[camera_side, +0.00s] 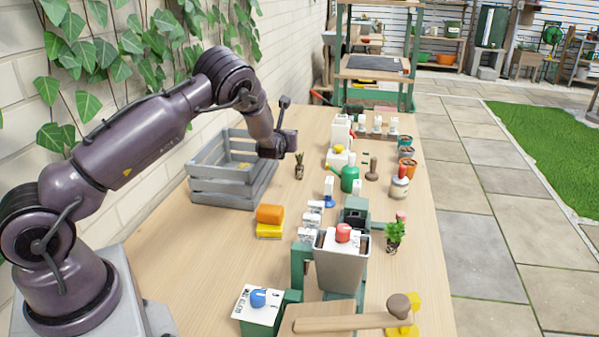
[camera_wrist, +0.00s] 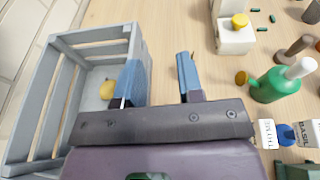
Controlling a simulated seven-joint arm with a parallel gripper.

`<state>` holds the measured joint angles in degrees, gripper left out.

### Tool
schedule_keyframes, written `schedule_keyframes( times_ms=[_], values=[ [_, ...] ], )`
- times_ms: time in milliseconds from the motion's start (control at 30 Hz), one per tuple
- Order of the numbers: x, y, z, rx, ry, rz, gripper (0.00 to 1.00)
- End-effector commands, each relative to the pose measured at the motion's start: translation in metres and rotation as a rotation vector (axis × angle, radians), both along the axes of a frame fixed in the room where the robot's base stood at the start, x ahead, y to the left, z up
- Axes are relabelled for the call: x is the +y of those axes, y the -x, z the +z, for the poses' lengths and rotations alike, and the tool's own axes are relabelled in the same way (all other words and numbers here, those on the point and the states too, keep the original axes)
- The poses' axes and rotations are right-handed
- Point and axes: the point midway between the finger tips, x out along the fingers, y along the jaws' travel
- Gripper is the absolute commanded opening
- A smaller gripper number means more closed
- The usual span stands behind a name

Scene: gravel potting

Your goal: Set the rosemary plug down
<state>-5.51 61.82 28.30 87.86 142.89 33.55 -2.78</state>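The rosemary plug (camera_side: 299,166) is a small dark plug with a little green top in the side view. It looks upright on the wooden table, just right of the slatted grey crate. My gripper (camera_side: 283,147) is close by, up and to the left of it, with a small gap between them in the picture. In the wrist view my gripper's (camera_wrist: 160,65) two blue fingers stand apart, with bare table between them. I cannot make out the plug in the wrist view; my gripper's body may hide it.
The grey crate (camera_side: 222,190) stands left, with a yellow thing (camera_wrist: 107,90) inside. A green watering can (camera_side: 350,178) and a white box with a yellow knob (camera_wrist: 236,36) are to the right. An orange and yellow sponge-like stack (camera_side: 269,221) lies nearer. Table between crate and can is fairly clear.

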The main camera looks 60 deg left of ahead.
Motion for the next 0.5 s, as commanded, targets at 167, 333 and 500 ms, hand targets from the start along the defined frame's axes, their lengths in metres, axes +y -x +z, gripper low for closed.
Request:
schedule_keyframes(
  times_ms=[167, 333, 500],
  values=[
    [-0.028, 0.005, 0.004, 0.049, 0.053, -0.029, 0.34],
    [-0.053, 0.008, 0.009, 0.090, 0.084, -0.072, 0.34],
    [-0.051, 0.008, -0.021, 0.095, 0.079, -0.070, 0.34]
  ],
)
